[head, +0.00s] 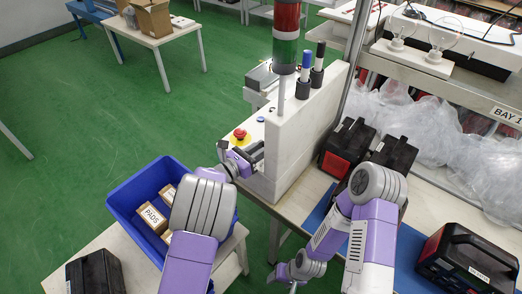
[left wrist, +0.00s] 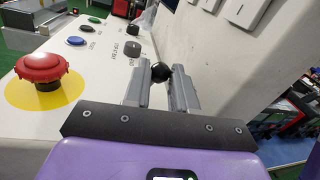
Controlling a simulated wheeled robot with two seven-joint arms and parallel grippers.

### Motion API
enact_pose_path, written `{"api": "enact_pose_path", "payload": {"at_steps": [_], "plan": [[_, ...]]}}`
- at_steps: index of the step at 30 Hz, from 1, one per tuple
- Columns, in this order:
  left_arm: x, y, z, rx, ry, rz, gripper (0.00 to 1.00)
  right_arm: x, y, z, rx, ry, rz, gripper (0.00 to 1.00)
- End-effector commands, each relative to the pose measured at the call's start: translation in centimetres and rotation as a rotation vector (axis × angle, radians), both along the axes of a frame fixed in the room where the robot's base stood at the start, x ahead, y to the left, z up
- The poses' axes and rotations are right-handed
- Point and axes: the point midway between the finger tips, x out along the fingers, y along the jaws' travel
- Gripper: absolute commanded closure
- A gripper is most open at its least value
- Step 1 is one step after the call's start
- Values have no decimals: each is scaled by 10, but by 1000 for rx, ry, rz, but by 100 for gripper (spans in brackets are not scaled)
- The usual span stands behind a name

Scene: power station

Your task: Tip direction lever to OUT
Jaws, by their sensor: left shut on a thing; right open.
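The direction lever shows as a black ball knob (left wrist: 160,72) between the two grey fingers of my left gripper (left wrist: 163,86) in the left wrist view. My left gripper is shut on it. The lever's stem and its OUT marking are hidden, so I cannot tell which way it is tipped. In the head view my left gripper (head: 254,157) is at the white control panel's front, beside the red emergency button (head: 240,134), and the lever is hidden there. My right gripper (head: 293,285) is low at the bottom edge, only partly seen, open and away from the panel.
In the left wrist view, the red mushroom button (left wrist: 41,70) on a yellow disc and a black rotary knob (left wrist: 132,48) are left of the fingers. A white upright wall (left wrist: 228,65) stands close on the right. A blue crate (head: 122,205) with boxes is left of the panel.

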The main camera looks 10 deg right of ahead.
Motion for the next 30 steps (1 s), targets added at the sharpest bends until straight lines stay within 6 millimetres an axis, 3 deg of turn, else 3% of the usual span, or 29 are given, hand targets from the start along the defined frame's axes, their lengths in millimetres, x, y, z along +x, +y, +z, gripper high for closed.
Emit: {"api": "enact_pose_path", "payload": {"at_steps": [18,30], "plan": [[18,19,-4,-348,354,-3,100,0,0,-70,0,0,0,42],[29,29,-6,-564,580,-4,100,0,0,-86,0,0,0,42]]}}
